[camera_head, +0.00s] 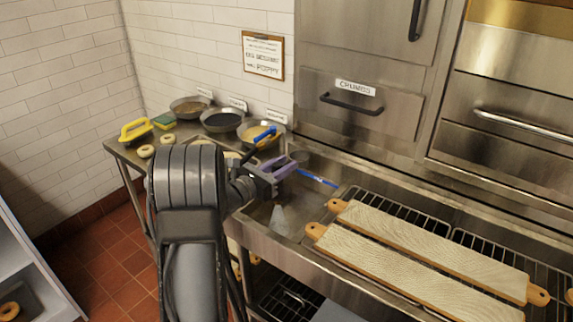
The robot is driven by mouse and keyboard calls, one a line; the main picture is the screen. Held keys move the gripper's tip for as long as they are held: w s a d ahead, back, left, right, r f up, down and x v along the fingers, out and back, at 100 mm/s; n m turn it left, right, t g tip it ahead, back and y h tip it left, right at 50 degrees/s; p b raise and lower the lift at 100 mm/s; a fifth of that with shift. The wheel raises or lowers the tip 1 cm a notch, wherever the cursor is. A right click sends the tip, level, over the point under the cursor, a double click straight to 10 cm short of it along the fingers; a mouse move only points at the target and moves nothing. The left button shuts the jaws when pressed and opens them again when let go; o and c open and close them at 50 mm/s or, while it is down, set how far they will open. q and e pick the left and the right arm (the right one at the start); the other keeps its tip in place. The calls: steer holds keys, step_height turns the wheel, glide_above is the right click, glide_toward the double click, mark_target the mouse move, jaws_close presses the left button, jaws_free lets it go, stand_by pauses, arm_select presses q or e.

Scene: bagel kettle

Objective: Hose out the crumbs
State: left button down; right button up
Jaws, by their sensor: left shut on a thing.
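My left gripper (282,168), with purple fingers, is over the sink trough (262,240) and shut on a dark sprayer with a blue part (265,134). My fingers and wrist hide much of the sprayer. A pale cone that looks like water spray (281,219) shows below the gripper, over the trough floor. A steel drawer (370,118) with a black handle and a label reading CRUMBS is closed behind the trough. I cannot make out single crumbs. My right gripper is not in view.
Two long wooden boards (430,250) lie on wire racks right of the trough. A blue stick-like thing (318,178) lies behind the gripper. Several pans (190,106), a yellow-handled tool (135,130), a sponge (164,121) and bagels (146,151) are on the left counter.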

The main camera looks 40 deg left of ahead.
arm_select(q)
steer(key=shift+s, duration=0.85)
stand_by(0.8)
